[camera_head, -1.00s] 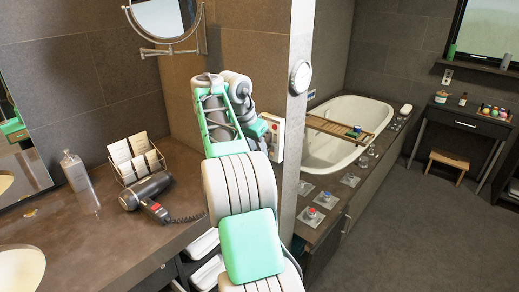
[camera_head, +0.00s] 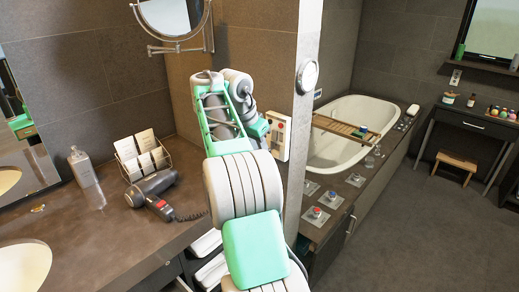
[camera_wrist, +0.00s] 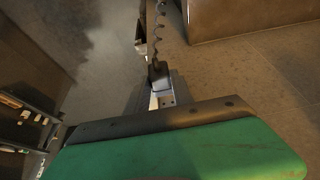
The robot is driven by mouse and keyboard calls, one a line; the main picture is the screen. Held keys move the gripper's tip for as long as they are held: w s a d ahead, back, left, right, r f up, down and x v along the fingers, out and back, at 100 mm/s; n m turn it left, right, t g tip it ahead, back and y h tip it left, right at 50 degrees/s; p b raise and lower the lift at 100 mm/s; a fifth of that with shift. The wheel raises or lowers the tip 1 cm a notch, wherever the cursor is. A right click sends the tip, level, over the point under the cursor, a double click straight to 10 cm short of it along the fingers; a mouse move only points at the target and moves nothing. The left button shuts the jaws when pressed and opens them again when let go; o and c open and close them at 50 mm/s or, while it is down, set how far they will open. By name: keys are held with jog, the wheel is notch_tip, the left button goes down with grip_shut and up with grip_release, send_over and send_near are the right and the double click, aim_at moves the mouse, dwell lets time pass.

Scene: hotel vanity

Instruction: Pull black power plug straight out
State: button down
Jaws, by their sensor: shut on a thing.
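The black power plug (camera_wrist: 158,71) shows in the wrist view, with its coiled black cord (camera_wrist: 158,25) running up from it. My gripper (camera_wrist: 164,86) is shut on the plug; pale metal finger parts show right beside and below it. In the head view my gripper (camera_head: 258,129) is at the end of the green and grey arm, close to the pale wall panel (camera_head: 280,133). The plug is hidden there behind my arm. I cannot tell whether its prongs are in a socket.
A dark hair dryer (camera_head: 153,187) with a coiled cord lies on the brown vanity counter (camera_head: 100,235). A wire rack of cards (camera_head: 143,157) and a bottle (camera_head: 83,170) stand behind it. A wall corner (camera_head: 303,120) separates the vanity from the bathtub (camera_head: 345,150).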

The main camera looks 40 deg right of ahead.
jog(key=p+v, duration=0.7)
jog(key=v, duration=0.1)
jog(key=shift+r, duration=0.35)
jog(key=shift+d, duration=0.1)
